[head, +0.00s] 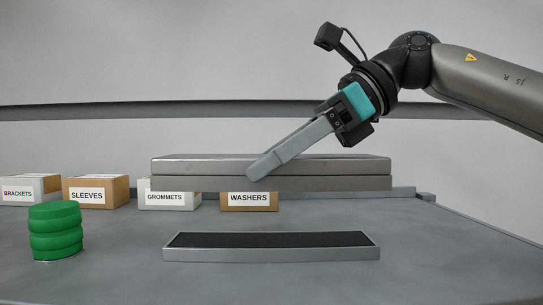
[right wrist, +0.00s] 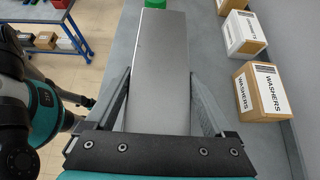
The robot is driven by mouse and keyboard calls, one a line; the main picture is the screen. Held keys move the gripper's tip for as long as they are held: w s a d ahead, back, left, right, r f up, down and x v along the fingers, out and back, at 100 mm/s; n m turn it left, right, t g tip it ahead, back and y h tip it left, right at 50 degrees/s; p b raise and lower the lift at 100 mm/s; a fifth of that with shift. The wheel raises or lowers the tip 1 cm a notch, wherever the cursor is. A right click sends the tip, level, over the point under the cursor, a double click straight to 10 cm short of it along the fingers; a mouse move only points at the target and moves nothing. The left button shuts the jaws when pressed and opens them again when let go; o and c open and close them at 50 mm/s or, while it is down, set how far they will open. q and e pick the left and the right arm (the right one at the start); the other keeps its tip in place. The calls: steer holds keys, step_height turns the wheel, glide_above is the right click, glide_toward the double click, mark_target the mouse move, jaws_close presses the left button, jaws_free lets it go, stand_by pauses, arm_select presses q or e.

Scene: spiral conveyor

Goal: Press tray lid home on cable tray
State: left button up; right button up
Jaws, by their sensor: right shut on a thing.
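The tray lid (head: 335,184) is a long grey metal piece, held level above the table in the head view. The cable tray (head: 270,256) is a long, low grey trough with a dark inside, lying on the table below it with a clear gap between. My right gripper (head: 262,168) comes down at a slant from the upper right and is shut on the lid, one finger across its front face. In the right wrist view the lid (right wrist: 162,60) runs lengthwise between both fingers (right wrist: 160,85). The tray does not show there. My left gripper is not in view.
A green ribbed stack (head: 55,232) stands left of the tray. Boxes for brackets (head: 30,189), sleeves (head: 96,191), grommets (head: 168,197) and washers (head: 250,201) line the back, partly behind the lid. The table (head: 440,255) is clear right of the tray.

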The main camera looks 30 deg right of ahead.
mark_target(255, 241)
steer(key=shift+f+b, duration=1.9)
steer(key=shift+f, duration=0.75)
steer(key=shift+f, duration=0.6)
steer(key=shift+a+f, duration=0.1)
steer(key=shift+f, duration=0.15)
steer(key=shift+s+f, duration=0.1)
steer(key=shift+f, duration=0.75)
steer(key=o, duration=1.1)
steer(key=shift+s+a, duration=0.1)
